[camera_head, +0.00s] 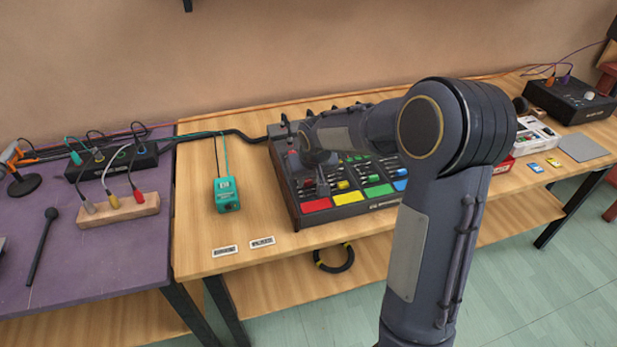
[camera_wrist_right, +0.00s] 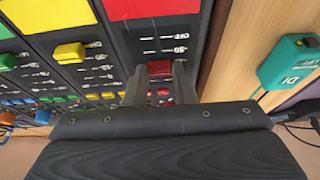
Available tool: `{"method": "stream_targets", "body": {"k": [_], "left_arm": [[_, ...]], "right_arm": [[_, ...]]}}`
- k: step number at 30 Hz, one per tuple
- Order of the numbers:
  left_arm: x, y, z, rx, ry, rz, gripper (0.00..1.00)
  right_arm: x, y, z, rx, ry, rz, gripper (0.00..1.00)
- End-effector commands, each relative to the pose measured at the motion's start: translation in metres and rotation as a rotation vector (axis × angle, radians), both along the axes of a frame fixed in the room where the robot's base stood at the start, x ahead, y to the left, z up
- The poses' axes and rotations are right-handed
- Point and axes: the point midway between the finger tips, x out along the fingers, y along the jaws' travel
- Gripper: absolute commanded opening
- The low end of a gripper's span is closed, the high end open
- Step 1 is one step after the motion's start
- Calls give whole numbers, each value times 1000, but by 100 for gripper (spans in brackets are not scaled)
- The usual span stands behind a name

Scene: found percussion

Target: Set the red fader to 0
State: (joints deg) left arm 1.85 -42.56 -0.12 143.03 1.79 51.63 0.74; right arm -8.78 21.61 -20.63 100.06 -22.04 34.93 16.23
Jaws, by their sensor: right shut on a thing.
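The dark mixer (camera_head: 290,196) lies on the wooden table, with red, yellow, green and blue pads along its front edge. The red fader (camera_wrist_right: 159,68) shows in the wrist view as a small red cap on the red column, on the panel side of the large red pad (camera_wrist_right: 150,8). My right gripper (camera_wrist_right: 160,80) is shut on this cap, one finger on each side. White scale marks (camera_wrist_right: 176,45) lie between cap and pad, too small to read. In the head view my right gripper (camera_head: 322,187) is over the mixer's left part, and my arm hides much of the panel.
Yellow (camera_head: 343,184) and green faders stand right of my gripper. A teal box (camera_head: 227,194) with cables lies left of the mixer, with bare table between. A purple table (camera_head: 85,240) holds a wooden block (camera_head: 118,210) with plugs.

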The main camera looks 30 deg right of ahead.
Motion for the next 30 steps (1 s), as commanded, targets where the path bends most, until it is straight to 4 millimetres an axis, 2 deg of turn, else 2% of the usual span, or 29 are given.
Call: {"method": "stream_targets", "body": {"k": [5, 12, 13, 17, 26, 30], "left_arm": [[0, 0, -1, 0, 0, 0, 78], [0, 0, -1, 0, 0, 0, 78], [0, 0, -1, 0, 0, 0, 78], [0, 0, -1, 0, 0, 0, 78], [0, 0, -1, 0, 0, 0, 78], [0, 0, -1, 0, 0, 0, 78]], "right_arm": [[9, -2, 1, -1, -3, 1, 0], [9, -2, 1, 0, -2, 1, 0], [9, -2, 1, 0, -2, 1, 27], [9, -2, 1, -1, -1, 1, 44], [8, -2, 2, 0, -1, 0, 45], [3, -1, 15, 0, -4, 0, 45]]}}
